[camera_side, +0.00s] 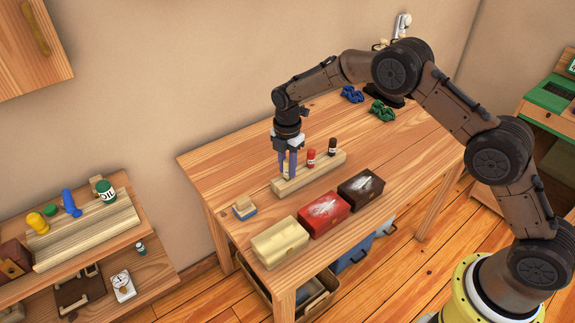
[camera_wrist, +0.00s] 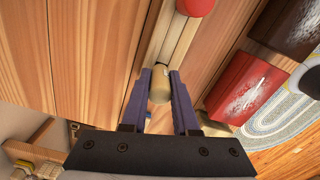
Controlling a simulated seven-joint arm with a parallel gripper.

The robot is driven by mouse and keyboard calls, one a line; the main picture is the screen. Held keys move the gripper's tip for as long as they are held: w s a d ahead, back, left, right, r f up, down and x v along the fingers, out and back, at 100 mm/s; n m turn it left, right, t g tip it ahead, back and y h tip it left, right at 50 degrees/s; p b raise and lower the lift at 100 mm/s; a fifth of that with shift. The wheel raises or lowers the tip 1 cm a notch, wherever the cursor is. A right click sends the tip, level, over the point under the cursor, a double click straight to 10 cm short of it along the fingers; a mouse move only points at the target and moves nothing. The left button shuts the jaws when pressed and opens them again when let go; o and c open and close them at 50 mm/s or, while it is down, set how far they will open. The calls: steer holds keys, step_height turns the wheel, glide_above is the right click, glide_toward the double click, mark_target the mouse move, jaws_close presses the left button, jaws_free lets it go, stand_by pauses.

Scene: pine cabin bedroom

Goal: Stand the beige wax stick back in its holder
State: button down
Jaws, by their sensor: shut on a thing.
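The beige wax stick (camera_wrist: 159,88) is between the fingers of my gripper (camera_wrist: 160,92), which is shut on it. The side view shows my gripper (camera_side: 288,168) pointing down at the left end of the pale wooden holder (camera_side: 325,169). The stick (camera_side: 287,172) looks upright there, its lower end at the holder's top. The fingers partly hide it, and I cannot tell how deep it sits. A red stick (camera_side: 311,158) and a dark stick (camera_side: 332,147) stand upright in the holder to the right. The wrist view shows the holder (camera_wrist: 175,42) beyond the beige stick.
Beige (camera_side: 280,241), red (camera_side: 324,213) and black (camera_side: 360,190) boxes stand in a row along the table's front. A small blue-and-wood block (camera_side: 244,208) lies left of the holder. Green (camera_side: 381,110) and blue (camera_side: 352,94) items lie at the back right.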

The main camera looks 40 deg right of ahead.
steer(key=shift+f, duration=0.2)
steer(key=c, duration=0.6)
jaws_free()
step_height(320, 180, up, 14)
